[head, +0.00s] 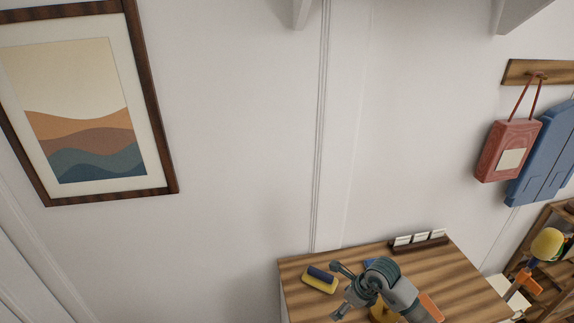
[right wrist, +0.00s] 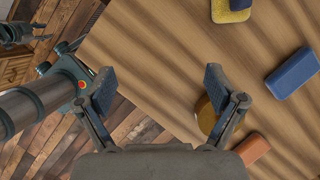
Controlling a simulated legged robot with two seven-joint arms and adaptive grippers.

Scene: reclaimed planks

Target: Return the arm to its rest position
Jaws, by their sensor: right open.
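My right gripper (head: 339,290) is over the wooden table (head: 455,283) in the head view, its arm partly covering things on the top. The left gripper does not show in the head view.
A blue and yellow sponge (head: 320,279), a blue block (right wrist: 292,72), an orange block (right wrist: 252,149) and a partly hidden yellow round thing (right wrist: 206,114) are on the table. A card holder (head: 418,244) stands at its back edge. The wall is behind; bags hang at right.

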